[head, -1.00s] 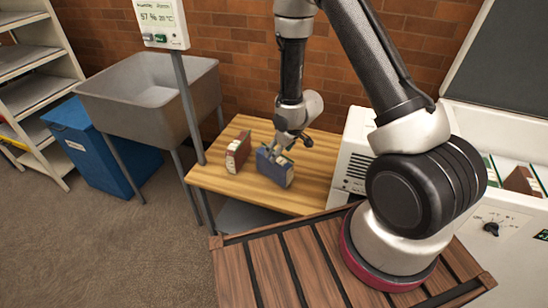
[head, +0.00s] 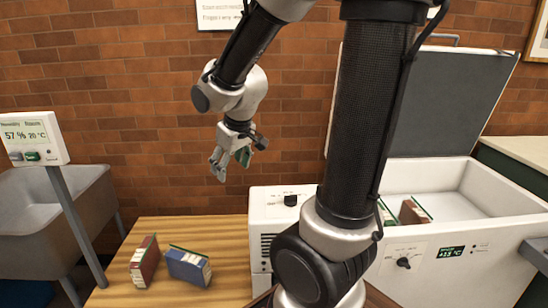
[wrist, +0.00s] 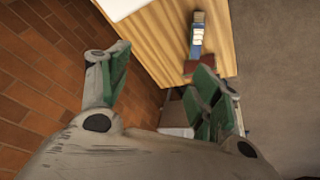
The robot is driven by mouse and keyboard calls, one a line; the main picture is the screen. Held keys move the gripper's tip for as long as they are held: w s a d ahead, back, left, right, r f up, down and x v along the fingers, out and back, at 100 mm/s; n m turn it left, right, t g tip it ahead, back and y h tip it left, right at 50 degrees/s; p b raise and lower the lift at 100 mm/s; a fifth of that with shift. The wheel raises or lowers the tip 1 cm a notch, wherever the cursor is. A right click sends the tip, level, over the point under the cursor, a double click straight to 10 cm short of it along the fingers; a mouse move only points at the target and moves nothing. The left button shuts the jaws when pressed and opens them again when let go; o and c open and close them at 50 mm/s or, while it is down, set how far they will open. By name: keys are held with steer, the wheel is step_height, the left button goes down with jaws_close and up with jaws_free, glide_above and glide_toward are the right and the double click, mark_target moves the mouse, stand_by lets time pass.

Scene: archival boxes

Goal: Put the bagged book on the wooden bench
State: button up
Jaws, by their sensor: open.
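The wooden bench (head: 225,232) stands against the brick wall, low left of centre in the head view. A blue book (head: 188,266) with a pale label on its spine and a red-brown book (head: 145,262) stand on it, side by side and apart. I cannot tell whether either is in a bag. In the wrist view the blue book (wrist: 197,38) and the red-brown book (wrist: 200,67) show on the bench (wrist: 165,45), partly behind a finger. My gripper (head: 230,165) is open and empty, well above the bench; its green-padded fingers are spread in the wrist view (wrist: 163,65).
An open white chest freezer (head: 445,265) at right holds several book-like items (head: 414,212). A white machine (head: 272,222) stands beside the bench. A grey sink (head: 35,215) and a display on a post (head: 33,137) are at left. The bench top between books and machine is clear.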

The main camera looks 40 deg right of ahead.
steer(key=s+r+m, duration=0.1)
steer(key=s+r, duration=0.3)
steer(key=s, duration=0.4)
steer(key=s+d+r+m, duration=0.1)
steer(key=s+r, duration=0.2)
steer(key=s, duration=0.6)
steer(key=shift+d+r, duration=0.2)
steer(key=shift+r, duration=0.2)
steer(key=shift+w, duration=0.1)
